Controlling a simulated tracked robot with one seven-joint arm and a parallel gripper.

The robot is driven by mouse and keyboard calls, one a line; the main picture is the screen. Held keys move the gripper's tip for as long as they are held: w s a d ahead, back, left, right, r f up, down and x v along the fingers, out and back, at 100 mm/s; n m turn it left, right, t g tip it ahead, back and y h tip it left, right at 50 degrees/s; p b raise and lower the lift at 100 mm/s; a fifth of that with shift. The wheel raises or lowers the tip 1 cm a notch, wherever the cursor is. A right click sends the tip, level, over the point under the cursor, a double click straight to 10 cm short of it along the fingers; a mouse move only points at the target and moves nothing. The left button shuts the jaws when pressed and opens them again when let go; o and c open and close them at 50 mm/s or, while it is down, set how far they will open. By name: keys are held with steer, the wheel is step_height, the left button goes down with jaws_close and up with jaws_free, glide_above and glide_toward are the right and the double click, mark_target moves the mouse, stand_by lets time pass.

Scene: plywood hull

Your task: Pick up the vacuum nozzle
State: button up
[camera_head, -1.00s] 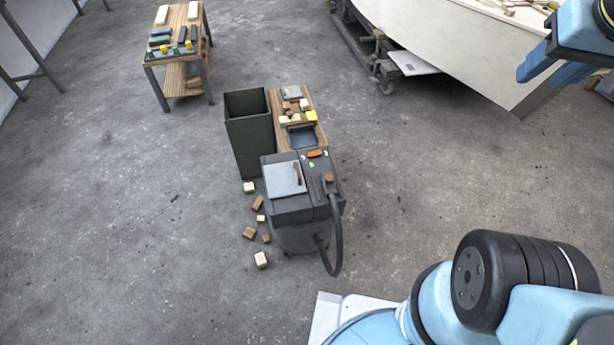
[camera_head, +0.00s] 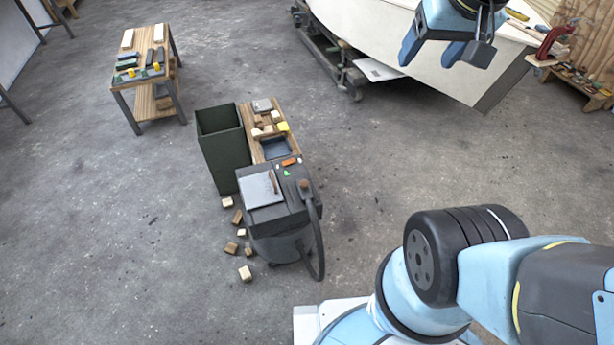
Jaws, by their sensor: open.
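A dark grey vacuum (camera_head: 283,217) stands on the floor near the middle of the head view. Its black hose (camera_head: 319,250) loops down its right side. The upper end of the hose sits at a brown-topped nozzle (camera_head: 304,187) on the vacuum's top, though the nozzle's shape is too small to tell fully. My gripper (camera_head: 462,50) is at the top right, in front of the white hull, with its fingers apart. It is empty and well away from the vacuum.
A green bin (camera_head: 222,150) and a wooden bench (camera_head: 248,125) with small blocks stand behind the vacuum. Several loose blocks (camera_head: 238,217) lie on the floor left of it. A work table (camera_head: 145,80) is at the back left. The white hull (camera_head: 370,35) fills the back right. Floor right of the vacuum is clear.

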steer(key=w+a+f+g+y, duration=0.1)
steer(key=w+a+f, duration=0.7)
steer(key=w, duration=0.4)
steer(key=m, duration=0.2)
glide_above(304, 182)
steer(key=s, duration=0.4)
step_height(304, 182, down, 26)
steer(key=f+h, duration=0.1)
steer(key=f, duration=0.6)
steer(key=w+f, duration=0.1)
steer(key=f, duration=0.7)
steer(key=f+h, duration=0.1)
steer(key=f, duration=0.6)
steer(key=shift+w+a+f+h, duration=0.15)
steer(key=shift+a+f+h, duration=0.05)
steer(key=shift+a+h, duration=0.1)
steer(key=shift+w+x, duration=0.25)
steer(key=shift+x, duration=2.4)
steer(key=shift+d+r, duration=0.15)
